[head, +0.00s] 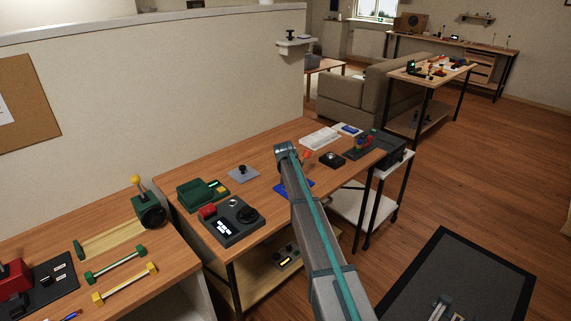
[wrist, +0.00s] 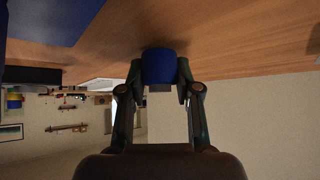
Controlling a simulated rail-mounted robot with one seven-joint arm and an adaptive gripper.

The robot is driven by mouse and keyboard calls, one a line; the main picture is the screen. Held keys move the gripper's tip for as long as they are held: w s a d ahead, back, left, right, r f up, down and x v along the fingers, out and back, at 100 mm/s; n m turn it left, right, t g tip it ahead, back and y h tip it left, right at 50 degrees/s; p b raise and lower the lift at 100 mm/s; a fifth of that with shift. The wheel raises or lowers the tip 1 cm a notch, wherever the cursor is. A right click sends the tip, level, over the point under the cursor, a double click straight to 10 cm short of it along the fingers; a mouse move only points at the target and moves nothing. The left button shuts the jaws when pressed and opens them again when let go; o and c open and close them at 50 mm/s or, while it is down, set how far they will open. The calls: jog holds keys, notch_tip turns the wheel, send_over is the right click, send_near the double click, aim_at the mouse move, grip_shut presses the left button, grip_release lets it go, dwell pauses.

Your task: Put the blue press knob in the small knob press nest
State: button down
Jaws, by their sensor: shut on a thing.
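The blue press knob (wrist: 159,66) is a short blue cylinder in the wrist view. My gripper (wrist: 158,80) is shut on it, one finger on each side. The knob is at or close above the wooden bench top (wrist: 220,62); I cannot tell whether it touches. In the head view my arm covers the gripper and the knob. I cannot identify the small knob press nest for certain. A grey plate with a dark knob (head: 242,174) and a small black block with a round top (head: 332,159) stand on the bench (head: 262,205).
A blue plate (head: 297,187) lies beside my arm; a blue surface (wrist: 40,20) shows in the wrist view. A dark control box (head: 232,221) and a green device (head: 203,193) stand left. A white tray (head: 319,138) is behind. Bare wood lies between them.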

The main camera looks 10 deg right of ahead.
jog(key=shift+f, duration=0.3)
jog(key=c, duration=0.8)
grip_release()
jog(key=shift+r, duration=0.1)
jog(key=shift+r, duration=0.1)
jog(key=b+v, duration=0.2)
jog(key=v, duration=0.9)
jog(key=shift+o, duration=0.4)
jog(key=shift+s+a+r, duration=0.1)
jog(key=shift+s+r, duration=0.3)
